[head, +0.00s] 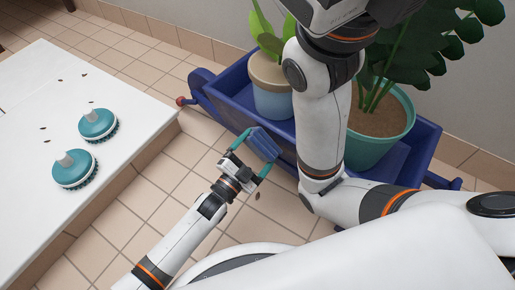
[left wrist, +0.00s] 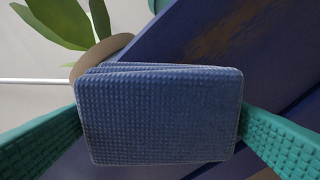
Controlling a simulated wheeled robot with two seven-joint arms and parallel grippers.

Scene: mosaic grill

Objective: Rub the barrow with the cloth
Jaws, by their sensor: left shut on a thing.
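The barrow (head: 227,98) is a long blue trough on the tiled floor against the wall, holding potted plants. It also shows in the left wrist view (left wrist: 165,45), with a brownish patch (left wrist: 230,30) on its surface. The cloth (head: 264,144) is a folded, textured blue pad. My left gripper (head: 252,154) is shut on the cloth, which fills the left wrist view (left wrist: 160,115) between the teal fingers. The cloth is close to the barrow's near side; I cannot tell if they touch. My right arm crosses in front of the barrow; its fingers are not in view.
A white table (head: 125,128) at the left holds two teal round brushes (head: 98,124) and (head: 75,168) and scattered brown bits. A pale-blue pot (head: 272,95) and a green pot (head: 377,135) with plants stand in the barrow. Tiled floor (head: 165,185) lies open between table and barrow.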

